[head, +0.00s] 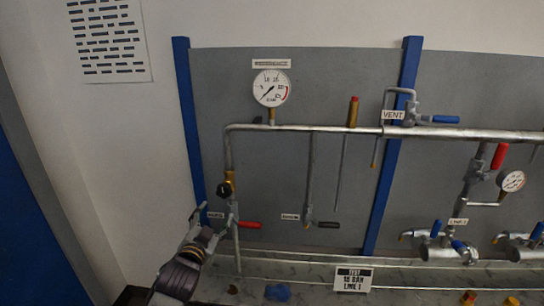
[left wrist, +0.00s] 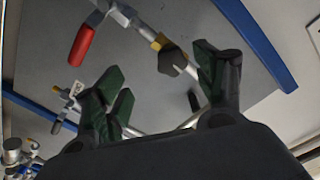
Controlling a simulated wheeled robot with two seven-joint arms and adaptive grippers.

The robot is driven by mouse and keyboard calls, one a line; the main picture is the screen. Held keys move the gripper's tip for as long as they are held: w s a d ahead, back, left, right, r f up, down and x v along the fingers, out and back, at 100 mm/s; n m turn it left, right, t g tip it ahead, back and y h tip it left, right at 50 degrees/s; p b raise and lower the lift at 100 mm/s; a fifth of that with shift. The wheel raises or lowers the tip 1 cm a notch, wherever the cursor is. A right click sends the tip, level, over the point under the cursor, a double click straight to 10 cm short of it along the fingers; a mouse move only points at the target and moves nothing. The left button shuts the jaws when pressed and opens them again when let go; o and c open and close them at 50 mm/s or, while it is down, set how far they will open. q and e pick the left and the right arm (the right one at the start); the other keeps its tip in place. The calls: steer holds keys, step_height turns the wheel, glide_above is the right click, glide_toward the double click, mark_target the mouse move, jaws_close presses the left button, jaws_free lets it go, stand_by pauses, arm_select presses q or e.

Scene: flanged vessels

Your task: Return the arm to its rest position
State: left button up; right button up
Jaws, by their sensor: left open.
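My left gripper (head: 208,226) is at the lower left in the head view, in front of the left end of the pipework. The left wrist view shows its two dark green-padded fingers (left wrist: 165,85) spread apart with nothing held between them. Near it, the red-handled valve (head: 247,225) sits on the left vertical pipe; its red handle also shows in the left wrist view (left wrist: 82,45). A brass fitting with a black knob (head: 227,187) is above that valve, and in the left wrist view the black knob (left wrist: 172,62) appears between the fingers, beyond them. My right gripper is not in view.
The grey panel (head: 270,185) has blue posts (head: 188,120) and carries a pressure gauge (head: 271,88), a black-handled valve (head: 325,224) and a blue-handled vent valve (head: 440,119). A test sign (head: 353,279) stands at the base.

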arm_select(q)
steer(key=s+a+f+n+g, duration=0.1)
steer(key=s+f+g, duration=0.15)
steer(key=f, duration=1.55)
steer(key=s+f+n+g, duration=0.1)
steer(key=f+g, duration=0.3)
steer(key=f, duration=1.4)
steer(key=s+a+f+n+g, duration=0.1)
steer(key=s+f+g, duration=0.1)
steer(key=s+f, duration=0.7)
steer(key=s+a+f+g, duration=0.15)
steer(key=s+f, duration=0.45)
steer(key=f, duration=0.7)
steer(key=s+f+g, duration=0.2)
steer(key=s+f, duration=0.4)
steer(key=s, duration=0.6)
steer(key=s+f+n+g, duration=0.1)
steer(key=s+f, duration=0.5)
steer(key=s, duration=0.6)
steer(key=s+f+n+g, duration=0.1)
steer(key=s+f+g, duration=0.2)
steer(key=s, duration=0.9)
step_height(320, 180, down, 4)
steer(key=shift+s+a+r+g+y, duration=0.15)
steer(key=shift+a+r+g+y, duration=0.15)
steer(key=shift+a, duration=0.15)
